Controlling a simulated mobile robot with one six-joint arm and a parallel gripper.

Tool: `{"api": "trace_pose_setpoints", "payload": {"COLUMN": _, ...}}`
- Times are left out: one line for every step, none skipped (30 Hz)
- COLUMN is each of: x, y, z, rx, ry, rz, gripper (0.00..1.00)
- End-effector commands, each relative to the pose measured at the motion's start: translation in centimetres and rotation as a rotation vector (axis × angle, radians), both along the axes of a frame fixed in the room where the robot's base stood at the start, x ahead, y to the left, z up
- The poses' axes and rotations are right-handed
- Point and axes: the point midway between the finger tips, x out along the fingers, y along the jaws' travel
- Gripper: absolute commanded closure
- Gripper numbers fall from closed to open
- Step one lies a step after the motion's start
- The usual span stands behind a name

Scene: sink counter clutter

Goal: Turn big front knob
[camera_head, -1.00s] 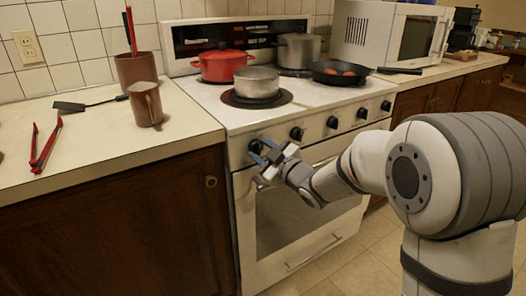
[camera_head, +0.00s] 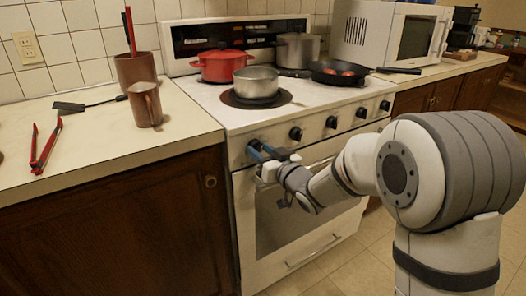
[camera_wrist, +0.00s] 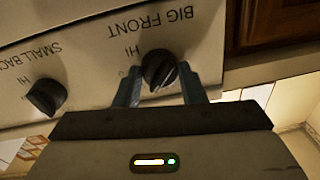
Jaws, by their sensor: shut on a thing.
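The big front knob (camera_wrist: 158,66) is black and sits under the upside-down "BIG FRONT" label in the wrist view. My gripper (camera_wrist: 160,82) has its two blue-grey fingers on either side of this knob and is shut on it. In the head view, my gripper (camera_head: 262,152) is at the leftmost knob on the stove's front panel, and its fingers and wrist mostly hide that knob.
The small back knob (camera_wrist: 47,97) is beside it in the wrist view. The stove (camera_head: 300,215) carries a grey pot (camera_head: 257,81), a red pot (camera_head: 222,66) and a black pan (camera_head: 338,79). A counter (camera_head: 90,150) with a brown mug (camera_head: 146,104) adjoins it on the left.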

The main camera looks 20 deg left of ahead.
Motion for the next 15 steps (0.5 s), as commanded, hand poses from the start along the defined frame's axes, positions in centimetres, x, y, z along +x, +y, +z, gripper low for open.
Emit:
{"api": "trace_pose_setpoints", "payload": {"x": -0.05, "y": 0.16, "z": 0.13, "rx": 0.018, "ry": 0.018, "rz": 0.003, "gripper": 0.86}}
{"api": "trace_pose_setpoints", "payload": {"x": -0.06, "y": 0.17, "z": 0.12, "rx": 0.029, "ry": 0.031, "rz": 0.004, "gripper": 0.86}}
{"api": "trace_pose_setpoints", "payload": {"x": -0.06, "y": 0.17, "z": 0.13, "rx": 0.042, "ry": 0.045, "rz": 0.004, "gripper": 0.86}}
{"api": "trace_pose_setpoints", "payload": {"x": -0.06, "y": 0.17, "z": 0.14, "rx": 0.051, "ry": 0.056, "rz": 0.004, "gripper": 0.86}}
{"api": "trace_pose_setpoints", "payload": {"x": -0.06, "y": 0.17, "z": 0.14, "rx": 0.059, "ry": 0.065, "rz": 0.004, "gripper": 0.86}}
{"api": "trace_pose_setpoints", "payload": {"x": -0.06, "y": 0.17, "z": 0.15, "rx": 0.07, "ry": 0.076, "rz": 0.004, "gripper": 0.86}}
{"api": "trace_pose_setpoints", "payload": {"x": -0.06, "y": 0.17, "z": 0.15, "rx": 0.077, "ry": 0.085, "rz": 0.003, "gripper": 0.86}}
{"api": "trace_pose_setpoints", "payload": {"x": -0.06, "y": 0.18, "z": 0.16, "rx": 0.083, "ry": 0.091, "rz": 0.004, "gripper": 0.86}}
{"api": "trace_pose_setpoints", "payload": {"x": -0.06, "y": 0.18, "z": 0.16, "rx": 0.089, "ry": 0.098, "rz": 0.003, "gripper": 0.86}}
{"api": "trace_pose_setpoints", "payload": {"x": -0.06, "y": 0.18, "z": 0.17, "rx": 0.094, "ry": 0.105, "rz": 0.004, "gripper": 0.86}}
{"api": "trace_pose_setpoints", "payload": {"x": -0.06, "y": 0.18, "z": 0.17, "rx": 0.098, "ry": 0.109, "rz": 0.004, "gripper": 0.86}}
{"api": "trace_pose_setpoints", "payload": {"x": -0.06, "y": 0.18, "z": 0.18, "rx": 0.103, "ry": 0.113, "rz": 0.003, "gripper": 0.86}}
{"api": "trace_pose_setpoints", "payload": {"x": -0.06, "y": 0.18, "z": 0.18, "rx": 0.105, "ry": 0.116, "rz": 0.003, "gripper": 0.86}}
{"api": "trace_pose_setpoints", "payload": {"x": -0.06, "y": 0.18, "z": 0.18, "rx": 0.106, "ry": 0.118, "rz": 0.004, "gripper": 0.86}}
{"api": "trace_pose_setpoints", "payload": {"x": -0.06, "y": 0.18, "z": 0.19, "rx": 0.109, "ry": 0.12, "rz": 0.004, "gripper": 0.86}}
